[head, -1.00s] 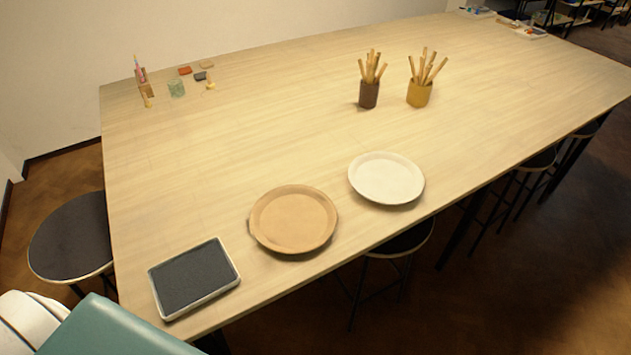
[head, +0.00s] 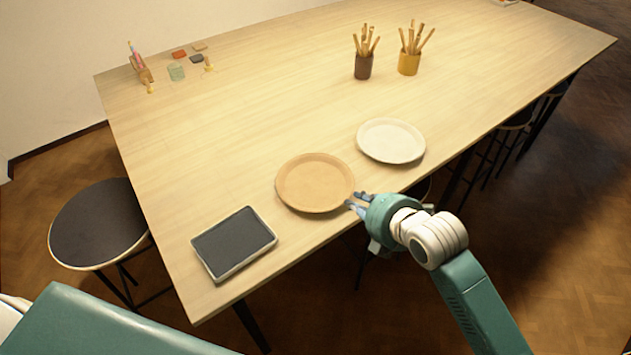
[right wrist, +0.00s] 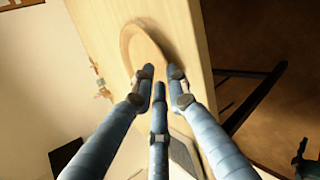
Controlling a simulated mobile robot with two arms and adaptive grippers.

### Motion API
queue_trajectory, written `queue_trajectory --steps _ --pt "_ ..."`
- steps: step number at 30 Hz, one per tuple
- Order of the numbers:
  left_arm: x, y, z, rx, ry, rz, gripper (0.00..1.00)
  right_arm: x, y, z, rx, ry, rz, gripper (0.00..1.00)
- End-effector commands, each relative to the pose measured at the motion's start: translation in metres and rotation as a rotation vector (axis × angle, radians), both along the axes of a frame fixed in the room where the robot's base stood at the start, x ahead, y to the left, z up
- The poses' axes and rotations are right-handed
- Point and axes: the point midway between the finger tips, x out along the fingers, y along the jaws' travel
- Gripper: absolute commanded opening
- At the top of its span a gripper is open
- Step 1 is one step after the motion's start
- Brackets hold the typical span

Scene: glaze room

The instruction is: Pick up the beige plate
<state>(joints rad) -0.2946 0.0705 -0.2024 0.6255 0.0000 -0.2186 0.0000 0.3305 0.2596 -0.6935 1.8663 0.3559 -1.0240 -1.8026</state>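The beige plate (head: 315,183) is a round tan plate with a raised rim. It lies flat near the table's front edge, left of the off-white plate. It also shows in the right wrist view (right wrist: 145,42), ahead of the fingers. My right gripper (head: 357,201) is at the plate's right rim, coming in from the table's front side. Its fingers look parted, with a gap between the tips in the right wrist view (right wrist: 162,74). I cannot tell whether they touch the rim. The plate rests on the table.
An off-white plate (head: 391,141) lies close by on the right. A shallow tray with a dark inside (head: 212,271) lies front left. Dark and yellow tool cups (head: 409,63) stand farther back. Stools stand around the table (head: 230,120), whose middle is clear.

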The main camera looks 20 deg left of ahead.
Motion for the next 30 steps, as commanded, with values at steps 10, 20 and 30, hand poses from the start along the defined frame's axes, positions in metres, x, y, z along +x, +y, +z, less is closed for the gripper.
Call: queue_trajectory --steps 10,20,30 --pt "-0.01 0.01 0.017 0.013 0.015 -0.002 0.67 0.019 0.017 -0.018 0.003 0.004 -0.003 0.14" --pt "-0.01 0.011 0.021 0.012 0.015 0.0 0.67 0.034 0.028 -0.036 0.001 0.0 -0.003 0.14" --pt "-0.009 0.01 0.02 0.012 0.014 0.0 0.67 0.034 0.027 -0.036 0.001 0.0 -0.003 0.0"
